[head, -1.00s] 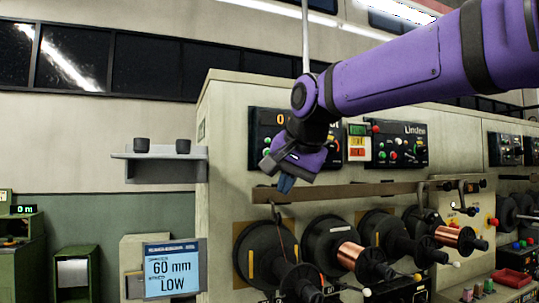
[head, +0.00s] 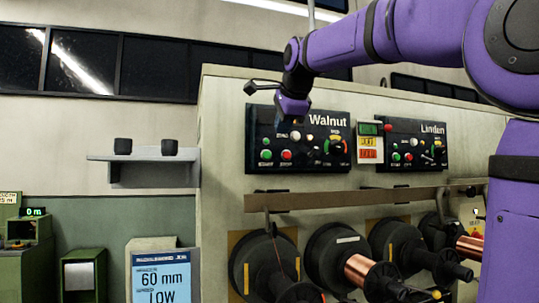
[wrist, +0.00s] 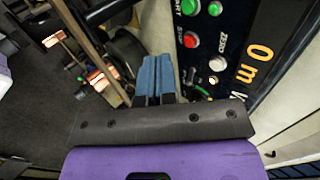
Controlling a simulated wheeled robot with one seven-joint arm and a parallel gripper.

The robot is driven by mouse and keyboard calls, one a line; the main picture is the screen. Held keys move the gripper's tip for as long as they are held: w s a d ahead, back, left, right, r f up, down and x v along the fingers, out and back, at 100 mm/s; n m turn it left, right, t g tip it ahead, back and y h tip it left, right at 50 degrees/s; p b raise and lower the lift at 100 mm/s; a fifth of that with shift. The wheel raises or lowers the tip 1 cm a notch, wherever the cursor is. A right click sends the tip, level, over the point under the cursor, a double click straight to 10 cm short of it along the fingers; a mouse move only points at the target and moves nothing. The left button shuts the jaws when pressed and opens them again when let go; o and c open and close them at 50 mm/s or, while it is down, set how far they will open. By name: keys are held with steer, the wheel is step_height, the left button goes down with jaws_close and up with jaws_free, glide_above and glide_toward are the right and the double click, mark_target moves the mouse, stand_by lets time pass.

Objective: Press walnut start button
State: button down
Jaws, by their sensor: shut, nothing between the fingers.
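The Walnut panel (head: 320,165) is a black box on the machine front, with its name in white. Its green start button (head: 266,154) is at the lower left, left of a red button (head: 286,155). A smaller green lamp (head: 266,141) sits above it. My gripper (head: 294,115) hangs in front of the panel's upper middle, up and right of the start button. In the wrist view the blue fingers (wrist: 153,65) are shut and empty. The start button (wrist: 190,6) shows at the top edge there, ahead and right of the fingertips, apart from them.
A brown rail (head: 365,198) runs below the panels, above black spools (head: 335,250) and copper wire (head: 361,269). A grey shelf (head: 140,158) holds two dark cups at left.

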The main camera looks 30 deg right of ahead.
mark_target(270, 154)
steer(key=shift+f, duration=0.1)
steer(key=x, duration=0.4)
steer(key=w+r+x, duration=0.1)
steer(key=x, duration=0.7)
steer(key=shift+w+d+r, duration=0.2)
steer(key=shift+w+d, duration=0.15)
steer(key=shift+w, duration=0.4)
